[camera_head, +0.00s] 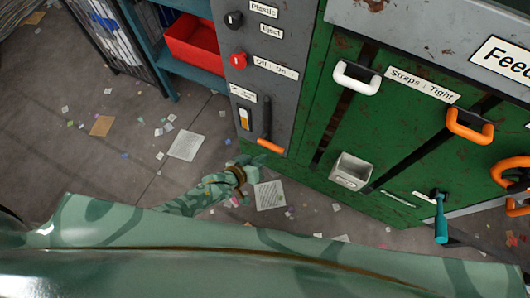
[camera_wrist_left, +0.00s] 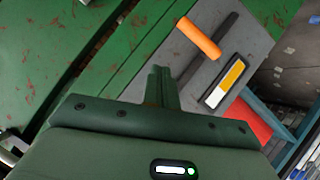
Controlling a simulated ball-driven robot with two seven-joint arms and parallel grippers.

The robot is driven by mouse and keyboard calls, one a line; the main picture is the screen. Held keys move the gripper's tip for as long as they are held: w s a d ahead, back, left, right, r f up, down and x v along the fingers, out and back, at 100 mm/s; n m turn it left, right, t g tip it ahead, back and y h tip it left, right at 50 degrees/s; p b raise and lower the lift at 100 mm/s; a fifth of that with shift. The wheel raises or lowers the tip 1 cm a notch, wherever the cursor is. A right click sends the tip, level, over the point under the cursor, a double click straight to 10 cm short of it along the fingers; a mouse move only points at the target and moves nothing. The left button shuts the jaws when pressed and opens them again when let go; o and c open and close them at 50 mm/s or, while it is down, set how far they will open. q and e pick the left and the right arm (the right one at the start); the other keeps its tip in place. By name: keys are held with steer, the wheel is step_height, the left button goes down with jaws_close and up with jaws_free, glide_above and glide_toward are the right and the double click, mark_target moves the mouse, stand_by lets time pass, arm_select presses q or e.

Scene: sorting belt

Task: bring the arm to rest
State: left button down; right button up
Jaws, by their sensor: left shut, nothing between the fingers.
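My left arm (camera_head: 205,190) reaches out low in the head view, in green camouflage colours. My left gripper (camera_head: 243,165) is at its end, in front of the lower part of the grey control panel (camera_head: 257,95). In the left wrist view its fingers (camera_wrist_left: 160,75) are together, with nothing between them. They point toward the machine front, near a dark lever with an orange grip (camera_wrist_left: 198,38). The fingertips appear apart from that lever. My right gripper is not in view.
The green machine front (camera_head: 330,120) has a white handle (camera_head: 357,77), orange handles (camera_head: 470,126), a teal lever (camera_head: 440,215) and a small grey box (camera_head: 350,170). A red bin (camera_head: 195,45) sits on a blue shelf at left. Paper scraps litter the grey floor (camera_head: 75,150).

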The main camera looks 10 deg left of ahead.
arm_select(q)
steer(key=shift+s, duration=0.1)
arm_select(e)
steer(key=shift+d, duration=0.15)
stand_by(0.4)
arm_select(q)
steer(key=s+a+f+m+g+y+p, duration=0.1)
steer(key=s+a+f+m+g+y, duration=0.15)
steer(key=s+a+f, duration=0.45)
steer(key=s+a+f+m+g+y+p, duration=0.1)
steer(key=s+a+f+m+g+y, duration=0.2)
steer(key=s+a, duration=0.45)
steer(key=s+a+f+n+g, duration=0.1)
steer(key=s+a+g, duration=0.1)
steer(key=s, duration=1.2)
steer(key=s+a+f+n+g+y+p, duration=0.1)
steer(key=s+f+g, duration=0.1)
steer(key=s, duration=1.3)
steer(key=shift+a, duration=0.35)
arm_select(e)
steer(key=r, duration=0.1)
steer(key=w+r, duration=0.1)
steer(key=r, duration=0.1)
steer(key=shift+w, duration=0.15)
arm_select(q)
steer(key=shift+g+y, duration=0.25)
